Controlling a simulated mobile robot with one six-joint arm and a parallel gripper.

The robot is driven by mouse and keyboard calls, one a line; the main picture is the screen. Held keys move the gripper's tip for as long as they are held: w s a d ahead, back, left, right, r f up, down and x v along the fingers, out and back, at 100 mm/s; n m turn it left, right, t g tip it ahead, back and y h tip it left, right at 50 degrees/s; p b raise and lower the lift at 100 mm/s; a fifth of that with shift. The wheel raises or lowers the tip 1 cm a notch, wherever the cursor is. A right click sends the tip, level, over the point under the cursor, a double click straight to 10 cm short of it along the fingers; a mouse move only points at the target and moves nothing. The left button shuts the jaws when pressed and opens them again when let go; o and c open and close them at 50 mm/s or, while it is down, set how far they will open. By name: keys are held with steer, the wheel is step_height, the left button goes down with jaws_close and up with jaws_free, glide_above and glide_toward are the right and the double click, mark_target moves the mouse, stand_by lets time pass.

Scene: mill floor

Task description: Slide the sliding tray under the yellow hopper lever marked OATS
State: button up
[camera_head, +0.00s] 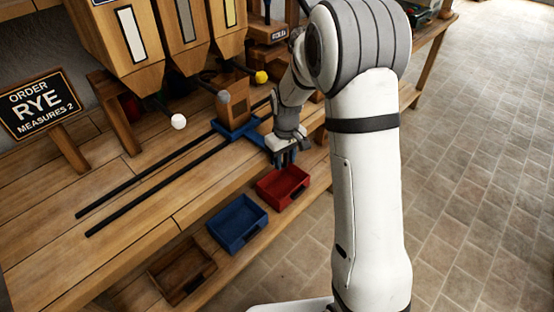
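The sliding tray (229,132) is a blue frame on two dark rails, carrying a wooden box. It stands between the grey knob and the yellow knob, nearer the grey one. The yellow lever knob (261,77) is up and to the right of the box, under the right-hand hopper (228,22). No OATS marking is readable. My gripper (284,157) points down at the front end of the tray's blue frame, just above the red bin. Its fingers are small and partly dark, so I cannot tell whether they are open or touch the frame.
A white knob (179,121) and a grey knob (224,96) hang under the other hoppers. A sign (39,105) reads "ORDER RYE MEASURES 2". Red (283,187), blue (237,223) and brown (182,271) bins sit on a lower shelf. The rails left of the tray are clear.

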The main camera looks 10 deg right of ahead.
steer(key=shift+r, duration=3.9)
steer(key=shift+s+r, duration=0.15)
steer(key=shift+r, duration=0.05)
steer(key=s+d+r+m+t, duration=0.1)
steer(key=s+d+r+m, duration=0.1)
steer(key=s, duration=0.6)
steer(key=s+d+r+m, duration=0.1)
steer(key=s+r+m, duration=0.1)
steer(key=s, duration=0.6)
steer(key=s+d+r+m+t, duration=0.1)
steer(key=s+r, duration=0.3)
steer(key=s, duration=0.4)
steer(key=shift+s+d+r+m+t, duration=0.2)
steer(key=shift+d+r+m+t, duration=0.15)
steer(key=shift+d, duration=0.5)
